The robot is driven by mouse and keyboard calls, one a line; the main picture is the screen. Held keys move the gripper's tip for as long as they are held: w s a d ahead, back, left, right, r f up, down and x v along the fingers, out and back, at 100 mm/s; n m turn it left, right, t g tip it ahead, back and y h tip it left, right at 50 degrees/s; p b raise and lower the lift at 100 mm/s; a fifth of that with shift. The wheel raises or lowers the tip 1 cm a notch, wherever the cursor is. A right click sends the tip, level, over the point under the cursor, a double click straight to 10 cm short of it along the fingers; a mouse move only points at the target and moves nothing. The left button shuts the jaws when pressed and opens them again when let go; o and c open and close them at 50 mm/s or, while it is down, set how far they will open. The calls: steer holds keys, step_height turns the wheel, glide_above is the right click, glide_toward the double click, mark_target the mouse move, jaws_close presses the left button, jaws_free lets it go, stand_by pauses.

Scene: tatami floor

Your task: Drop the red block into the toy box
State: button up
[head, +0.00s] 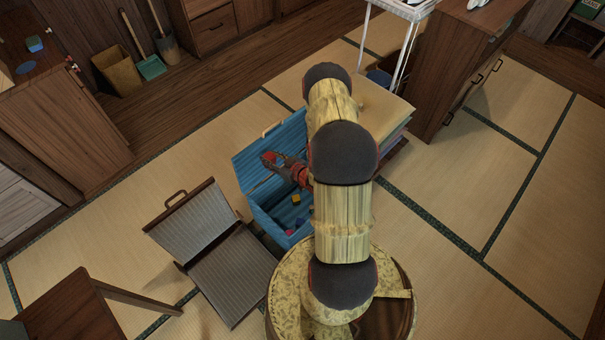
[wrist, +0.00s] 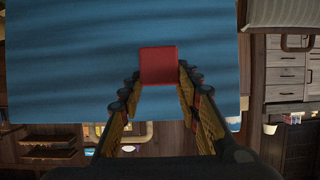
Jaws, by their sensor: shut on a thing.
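The toy box (head: 247,167) is a blue wooden chest standing open on the tatami, its lid raised at the back left. Several small coloured blocks lie inside it, among them a yellow block (head: 296,199). My gripper (head: 276,163) is at the open box, in front of the raised lid in the head view. It is shut on the red block (head: 268,157). In the wrist view the red block (wrist: 158,66) sits between the fingertips, with blue boards of the toy box (wrist: 70,50) behind it. My arm hides the right part of the box.
A grey slatted floor chair (head: 234,273) stands left of the box. A wooden cabinet (head: 466,60) and a white-legged stand (head: 404,45) are behind at the right. A wooden table (head: 60,310) is at the lower left. The tatami at the right is clear.

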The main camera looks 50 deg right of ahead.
steer(key=s+d+f+n+y+b, duration=0.1)
steer(key=s+d+f, duration=0.3)
steer(key=f, duration=0.4)
steer(key=s+d+f+n+y+b, duration=0.1)
steer(key=s+d+f+b, duration=0.3)
steer(key=f, duration=0.5)
steer(key=shift+s+f+n+y, duration=0.15)
steer(key=shift+s+n+y, duration=0.25)
steer(key=shift+s+y, duration=0.3)
steer(key=shift+d, duration=0.1)
